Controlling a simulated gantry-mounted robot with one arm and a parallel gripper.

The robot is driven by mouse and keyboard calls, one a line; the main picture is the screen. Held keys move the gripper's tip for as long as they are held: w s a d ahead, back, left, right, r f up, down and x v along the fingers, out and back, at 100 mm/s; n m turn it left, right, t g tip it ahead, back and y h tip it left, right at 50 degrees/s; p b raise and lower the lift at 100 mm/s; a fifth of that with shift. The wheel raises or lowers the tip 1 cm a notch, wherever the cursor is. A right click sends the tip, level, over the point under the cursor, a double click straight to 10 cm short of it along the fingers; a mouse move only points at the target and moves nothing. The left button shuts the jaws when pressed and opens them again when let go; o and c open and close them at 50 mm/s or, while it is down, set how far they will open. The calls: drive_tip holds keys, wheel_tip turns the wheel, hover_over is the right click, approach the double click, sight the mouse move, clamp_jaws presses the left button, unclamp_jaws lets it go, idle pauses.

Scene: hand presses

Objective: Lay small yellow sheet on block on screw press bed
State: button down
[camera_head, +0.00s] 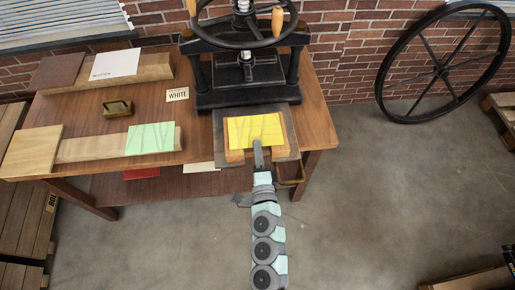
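A small yellow sheet (255,129) with thin line markings is over the wooden block (236,155) at the front of the screw press. It covers most of the block's top; I cannot tell whether it lies flat on it or is held just above. The block is on the grey press bed (221,124), which sticks out under the black screw press (247,92). My gripper (258,146) reaches in from the front, with its tip at the sheet's near edge. Its fingers look like one narrow grey shape, so their gap and any grip are hidden.
On the wooden table (204,134) are a green sheet (151,138) on a long block, a white sheet (115,63) on another, a small brass-coloured item (118,109) and a "WHITE" card (178,94). The press handwheel (238,35) stands above. A large wheel (441,70) leans at the right wall.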

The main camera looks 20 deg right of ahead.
drive_tip(key=c, duration=1.4)
unclamp_jaws()
drive_tip(key=shift+s, duration=0.15)
drive_tip(key=b+v, duration=0.1)
drive_tip(key=v, duration=0.5)
drive_tip(key=shift+b, duration=0.4)
drive_tip(key=shift+s, duration=0.1)
